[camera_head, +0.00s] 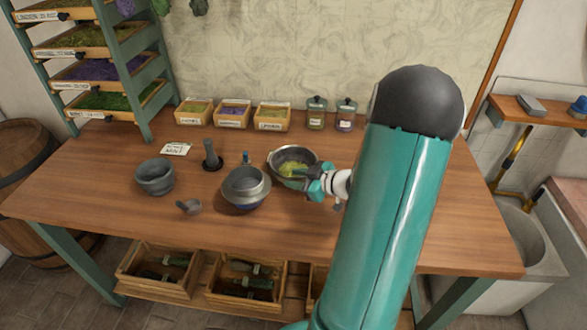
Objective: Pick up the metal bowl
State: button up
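A shiny grey metal bowl (273,163) with yellow-green contents stands on the wooden table, right of the middle. My gripper (306,182) is at the bowl's right front rim, reaching in from the right. Its teal fingers overlap the rim in the picture. I cannot tell whether they touch it or whether they are open or shut. The gripper and my arm hide part of the bowl's right front side.
A grey vessel (245,186) stands close at the bowl's left front. A stone mortar (155,178), a pestle (211,155) and a small scoop (191,206) are farther left. Small labelled boxes (233,115) and two jars (316,114) line the back. The front right tabletop (460,235) is clear.

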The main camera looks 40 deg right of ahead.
aim_at(286, 177)
jog(key=x, duration=0.4)
jog(key=shift+w, duration=0.1)
jog(key=shift+c, duration=0.2)
grip_shut()
